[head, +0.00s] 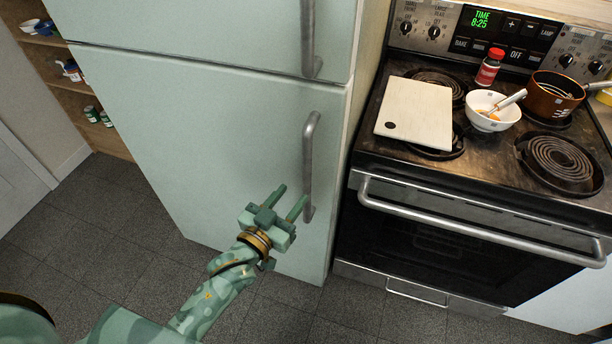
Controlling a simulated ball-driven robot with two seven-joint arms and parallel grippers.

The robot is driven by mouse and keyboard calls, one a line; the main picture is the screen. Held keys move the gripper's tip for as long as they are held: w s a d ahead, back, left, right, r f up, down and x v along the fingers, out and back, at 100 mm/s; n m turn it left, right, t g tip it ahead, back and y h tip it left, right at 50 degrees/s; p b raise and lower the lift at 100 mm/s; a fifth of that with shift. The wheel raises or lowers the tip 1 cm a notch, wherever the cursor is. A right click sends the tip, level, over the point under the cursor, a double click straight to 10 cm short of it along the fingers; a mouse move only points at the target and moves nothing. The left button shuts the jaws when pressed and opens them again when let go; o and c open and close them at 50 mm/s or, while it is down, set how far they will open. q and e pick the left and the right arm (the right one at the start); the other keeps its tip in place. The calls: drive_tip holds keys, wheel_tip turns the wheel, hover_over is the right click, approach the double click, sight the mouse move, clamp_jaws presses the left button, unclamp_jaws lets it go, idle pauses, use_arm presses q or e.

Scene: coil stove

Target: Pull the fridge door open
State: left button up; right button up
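The pale green fridge stands in the middle of the head view with an upper door (215,30) and a larger lower door (215,140). Both doors look closed. The lower door has a vertical metal handle (309,165) near its right edge, and the upper door has a similar handle (309,40). My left gripper (291,198) is open and empty, its two fingers spread and pointing up toward the lower handle. The right finger appears close to the handle's lower end; I cannot tell whether it touches. My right gripper is not in view.
A coil stove (480,215) with an oven handle stands right of the fridge. On it are a cutting board (416,112), a white bowl (490,122), a red-capped jar (489,68) and a copper pot (555,95). Shelves (75,85) stand at left. The tiled floor (110,225) is clear.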

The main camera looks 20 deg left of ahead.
sight(305, 180)
use_arm(q)
drive_tip(key=b+x, duration=0.1)
drive_tip(key=x, duration=0.6)
drive_tip(key=shift+f, duration=0.15)
drive_tip(key=shift+w+d, duration=0.15)
drive_tip(key=shift+w, duration=0.4)
clamp_jaws()
